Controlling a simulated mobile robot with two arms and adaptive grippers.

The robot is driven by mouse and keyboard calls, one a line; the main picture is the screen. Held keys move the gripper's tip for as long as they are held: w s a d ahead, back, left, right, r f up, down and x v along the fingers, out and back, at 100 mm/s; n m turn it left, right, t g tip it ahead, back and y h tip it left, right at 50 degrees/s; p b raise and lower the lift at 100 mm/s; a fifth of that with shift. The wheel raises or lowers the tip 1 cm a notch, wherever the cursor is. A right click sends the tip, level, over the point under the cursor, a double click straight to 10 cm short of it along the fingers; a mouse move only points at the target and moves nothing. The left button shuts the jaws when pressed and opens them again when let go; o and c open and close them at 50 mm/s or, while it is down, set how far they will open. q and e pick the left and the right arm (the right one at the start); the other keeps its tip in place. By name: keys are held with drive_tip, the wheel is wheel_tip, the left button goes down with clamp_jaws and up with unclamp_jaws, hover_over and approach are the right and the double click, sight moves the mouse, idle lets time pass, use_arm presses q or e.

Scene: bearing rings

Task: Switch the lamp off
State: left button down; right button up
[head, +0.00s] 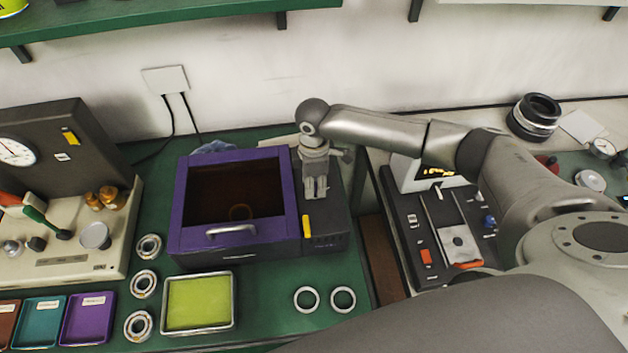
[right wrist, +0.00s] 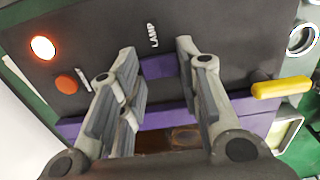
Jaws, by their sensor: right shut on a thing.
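The purple-framed box (head: 180,215) stands on the green bench, with a dark side panel (head: 335,210) at its right. Through its window the inside looks dim brown, with a ring (head: 241,212) faintly visible. My right gripper (head: 316,193) points down onto this panel; in the right wrist view its fingers (right wrist: 160,58) straddle the spot by the white LAMP label (right wrist: 153,36). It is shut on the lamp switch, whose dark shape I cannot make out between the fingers. A round light (right wrist: 42,47) on the panel glows orange. My left gripper is not in view.
A yellow lever (head: 306,225) sticks out close to my right gripper. A red button (right wrist: 66,85) is on the panel. Bearings (head: 143,284), a green tray (head: 233,300) and two rings (head: 342,299) lie in front. A gauge device (head: 85,245) stands left.

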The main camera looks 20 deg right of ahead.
drive_tip(key=o, duration=1)
wheel_tip(320, 180, up, 12)
idle(0.6)
